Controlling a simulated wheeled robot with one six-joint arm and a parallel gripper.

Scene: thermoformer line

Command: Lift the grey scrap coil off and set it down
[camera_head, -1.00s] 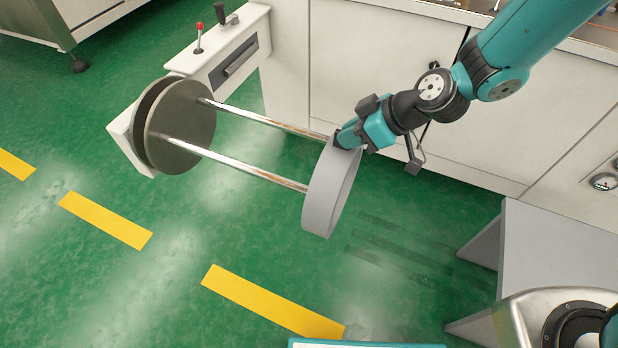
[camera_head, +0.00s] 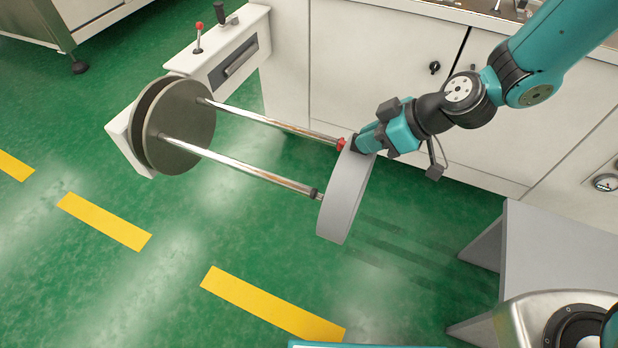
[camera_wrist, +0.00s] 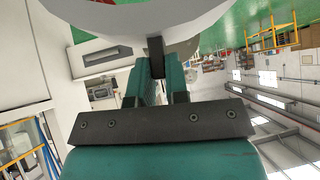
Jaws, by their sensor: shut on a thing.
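The grey scrap coil (camera_head: 342,205) is a broad ring, held upright at the outer ends of two chrome rods (camera_head: 245,165). My gripper (camera_head: 357,145) is shut on the coil's upper rim. A red tip shows on the far rod beside the coil, and a dark tip on the near rod. Whether the rods still reach into the coil is hard to tell. In the wrist view the pale coil (camera_wrist: 190,15) fills the top, with my gripper (camera_wrist: 156,55) at its edge.
Dark round plates (camera_head: 182,125) stand at the rods' inner end. A white machine cabinet (camera_head: 380,70) runs behind my arm. A grey table (camera_head: 560,240) stands at the right. Green floor with yellow dashes (camera_head: 270,303) is clear below the coil.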

